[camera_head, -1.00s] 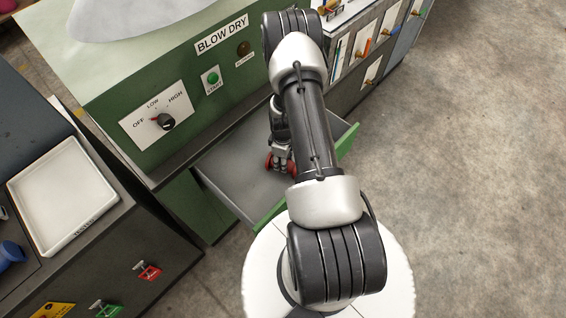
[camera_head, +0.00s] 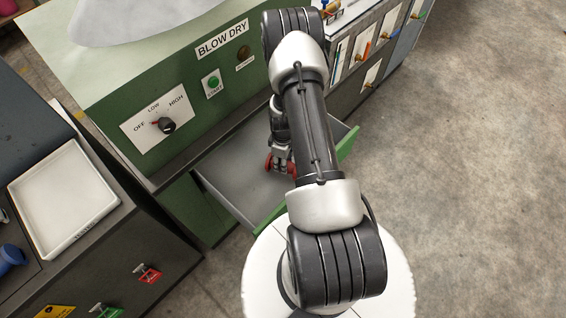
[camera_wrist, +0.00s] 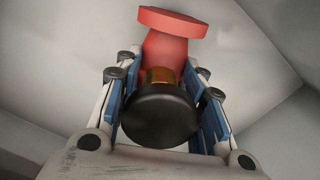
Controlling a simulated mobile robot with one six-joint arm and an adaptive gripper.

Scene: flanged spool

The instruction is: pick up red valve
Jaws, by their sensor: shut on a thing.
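The red valve (camera_wrist: 165,50) is in the wrist view, with a red flanged body, a brass collar and a round black end facing the camera. My gripper (camera_wrist: 165,105) is shut on it, with blue-padded fingers on both sides of the collar and black end. In the head view, bits of the red valve (camera_head: 269,163) show beside my gripper (camera_head: 282,160), inside the open grey drawer (camera_head: 228,168). My arm hides part of the drawer and valve there. I cannot tell whether the valve touches the drawer floor.
The drawer's green front (camera_head: 268,217) and side walls surround the gripper. The green blow-dry cabinet (camera_head: 150,90) stands above and behind it. A dark bench with a white tray (camera_head: 65,198) is at the left. Open floor (camera_head: 470,160) lies to the right.

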